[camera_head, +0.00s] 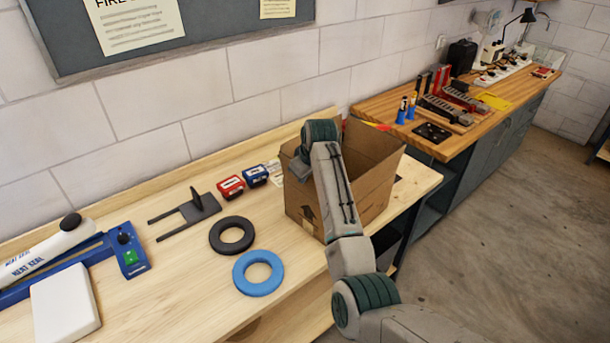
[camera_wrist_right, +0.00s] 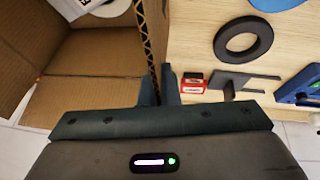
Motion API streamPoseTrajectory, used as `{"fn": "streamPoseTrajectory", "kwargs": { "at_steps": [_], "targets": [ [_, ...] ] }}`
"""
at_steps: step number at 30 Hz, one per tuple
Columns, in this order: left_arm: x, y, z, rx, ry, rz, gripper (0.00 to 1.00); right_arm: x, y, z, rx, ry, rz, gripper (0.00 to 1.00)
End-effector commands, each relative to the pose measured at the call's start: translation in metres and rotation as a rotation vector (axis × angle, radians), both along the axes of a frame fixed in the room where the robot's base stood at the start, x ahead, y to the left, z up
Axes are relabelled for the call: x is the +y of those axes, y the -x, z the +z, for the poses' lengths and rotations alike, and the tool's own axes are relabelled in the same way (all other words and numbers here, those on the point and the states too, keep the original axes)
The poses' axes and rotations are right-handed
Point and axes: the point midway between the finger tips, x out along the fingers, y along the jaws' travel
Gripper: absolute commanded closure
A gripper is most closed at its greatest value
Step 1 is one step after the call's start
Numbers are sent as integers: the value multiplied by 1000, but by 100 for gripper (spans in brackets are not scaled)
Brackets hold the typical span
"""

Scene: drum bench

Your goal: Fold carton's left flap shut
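The open brown carton (camera_head: 362,190) stands at the right end of the light wooden bench. My right arm reaches over it from the lower right, with its wrist above the carton's left side and covering much of that side. In the right wrist view, a raised cardboard panel, seemingly the left flap (camera_wrist_right: 150,45), shows its corrugated edge. My right gripper (camera_wrist_right: 160,90) has its fingers close together with this edge running in between them; they look shut on it. The carton's inside (camera_wrist_right: 85,55) shows to the left. My left gripper is not in view.
A red box (camera_head: 230,187) and a blue box (camera_head: 255,176) sit left of the carton. A black ring (camera_head: 231,250), a blue ring (camera_head: 275,281), a dark forked bracket (camera_head: 197,207) and a heat sealer (camera_head: 125,250) lie farther left. A second bench (camera_head: 460,137) stands behind.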

Motion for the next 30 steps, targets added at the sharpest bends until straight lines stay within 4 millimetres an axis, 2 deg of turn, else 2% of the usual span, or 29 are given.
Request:
{"fn": "streamPoseTrajectory", "kwargs": {
  "at_steps": [30],
  "targets": [
    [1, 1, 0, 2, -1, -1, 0, -3, -3, 2, 19, -23, -1, 100]
  ]
}}
